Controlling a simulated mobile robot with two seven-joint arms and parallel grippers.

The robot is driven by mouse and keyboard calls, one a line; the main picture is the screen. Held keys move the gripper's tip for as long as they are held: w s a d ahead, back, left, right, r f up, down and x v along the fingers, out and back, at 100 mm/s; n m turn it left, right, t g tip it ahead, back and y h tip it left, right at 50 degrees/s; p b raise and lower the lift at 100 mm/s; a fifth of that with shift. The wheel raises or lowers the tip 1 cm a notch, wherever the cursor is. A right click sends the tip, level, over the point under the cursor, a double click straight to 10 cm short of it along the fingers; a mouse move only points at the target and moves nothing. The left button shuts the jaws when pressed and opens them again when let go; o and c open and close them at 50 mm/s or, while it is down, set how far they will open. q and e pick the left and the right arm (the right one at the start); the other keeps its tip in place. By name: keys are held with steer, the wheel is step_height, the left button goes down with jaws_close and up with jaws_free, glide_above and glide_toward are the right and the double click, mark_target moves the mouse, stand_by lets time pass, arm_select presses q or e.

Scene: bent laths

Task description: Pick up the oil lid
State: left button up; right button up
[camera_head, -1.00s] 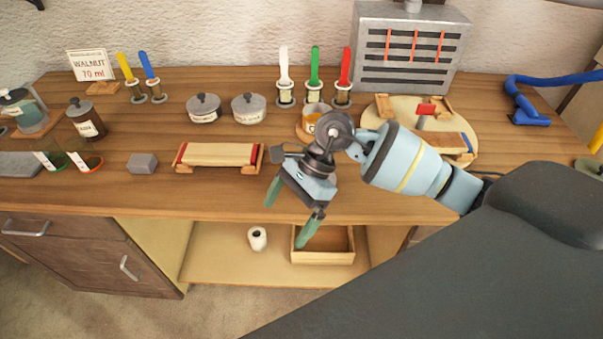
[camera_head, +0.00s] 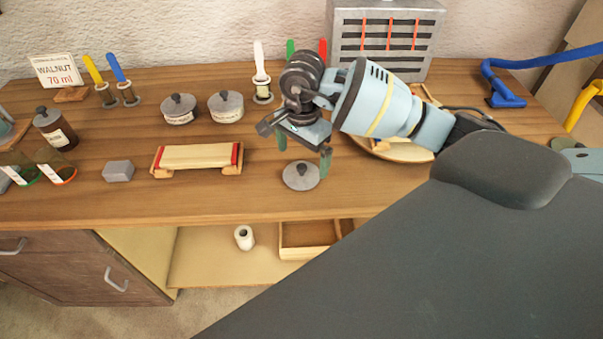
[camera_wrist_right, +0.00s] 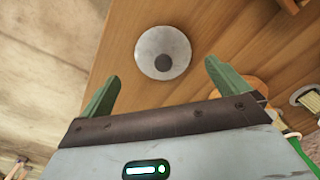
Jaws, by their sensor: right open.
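A round grey lid (camera_head: 301,177) with a dark knob lies on the bench top near its front edge; I take it as the oil lid, though I see no label on it. My right gripper (camera_head: 303,153) is open and empty, above and just behind the lid in the head view, with its green fingers pointing down. In the right wrist view the lid (camera_wrist_right: 150,45) lies beyond the fingertips, between the lines of the two open fingers (camera_wrist_right: 162,72), with clear space around it. My left gripper is not in view.
Two lidded grey pots (camera_head: 179,109) (camera_head: 226,107) stand further back left. A wooden stand with a pale lath (camera_head: 197,156) is left of the lid. A slotted metal box (camera_head: 385,40) and a round board (camera_head: 405,154) are behind my right arm. Bare wood surrounds the lid.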

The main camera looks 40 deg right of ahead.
mark_target(302, 166)
steer(key=shift+w+d+f, duration=0.1)
steer(key=shift+w+f, duration=0.05)
steer(key=shift+f, duration=1.15)
steer(key=shift+w+f, duration=0.1)
steer(key=shift+f, duration=1.2)
steer(key=shift+c, duration=0.3)
steer(key=c, duration=0.8)
